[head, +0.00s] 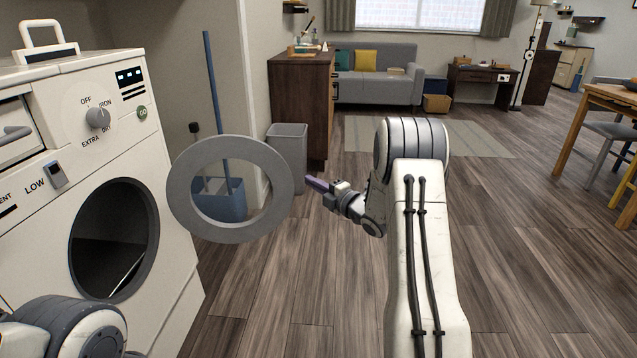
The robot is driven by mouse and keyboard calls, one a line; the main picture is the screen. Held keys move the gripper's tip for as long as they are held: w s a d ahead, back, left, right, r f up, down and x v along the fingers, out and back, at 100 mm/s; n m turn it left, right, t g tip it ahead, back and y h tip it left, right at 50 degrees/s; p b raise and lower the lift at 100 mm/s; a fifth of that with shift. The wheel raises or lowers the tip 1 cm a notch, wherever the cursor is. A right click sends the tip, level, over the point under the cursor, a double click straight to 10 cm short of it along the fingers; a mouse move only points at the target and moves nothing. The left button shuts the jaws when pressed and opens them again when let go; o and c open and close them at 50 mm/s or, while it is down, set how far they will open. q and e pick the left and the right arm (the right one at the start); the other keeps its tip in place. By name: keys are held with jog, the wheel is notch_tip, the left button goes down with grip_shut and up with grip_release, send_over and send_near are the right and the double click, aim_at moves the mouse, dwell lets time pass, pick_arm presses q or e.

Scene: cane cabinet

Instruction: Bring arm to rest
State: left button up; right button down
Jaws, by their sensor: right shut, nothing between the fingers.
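My right arm (428,240) reaches up from the bottom middle and bends to the left at its joint. My right gripper (318,184) is at its end, shut and empty, pointing left in the air over the floor. It is just right of the dryer's round grey door (180,190), apart from it in the picture. My left arm (75,325) shows only as a rounded joint at the bottom left; its gripper is out of view.
The white dryer (165,250) stands at the left with its door swung open and its drum opening (115,230) dark. A blue bucket (222,208) and grey bin (290,150) stand behind the door. The wooden floor (545,260) at right is clear up to a table (600,98).

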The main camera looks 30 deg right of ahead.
jog(key=a+r+m+g+h, duration=0.1)
jog(key=a+m+g, duration=0.25)
jog(key=a, duration=0.75)
jog(key=s+a+m+g+h, duration=0.1)
jog(key=s+a+m+g, duration=0.4)
jog(key=s+a, duration=0.65)
jog(key=s+a+f+m+g, duration=0.1)
jog(key=s+a+m+g, duration=0.15)
jog(key=s, duration=0.85)
jog(key=s+a+f+m+g, duration=0.1)
jog(key=s+a+g, duration=0.25)
jog(key=s, duration=0.65)
jog(key=s+a+f+m+g, duration=0.1)
jog(key=s+a+g, duration=0.2)
jog(key=s, duration=0.8)
notch_tip(320, 180, up, 35)
jog(key=h+p, duration=0.1)
jog(key=p, duration=3.3)
jog(key=shift+p, duration=0.4)
jog(key=shift+a, duration=0.1)
jog(key=shift+s, duration=0.15)
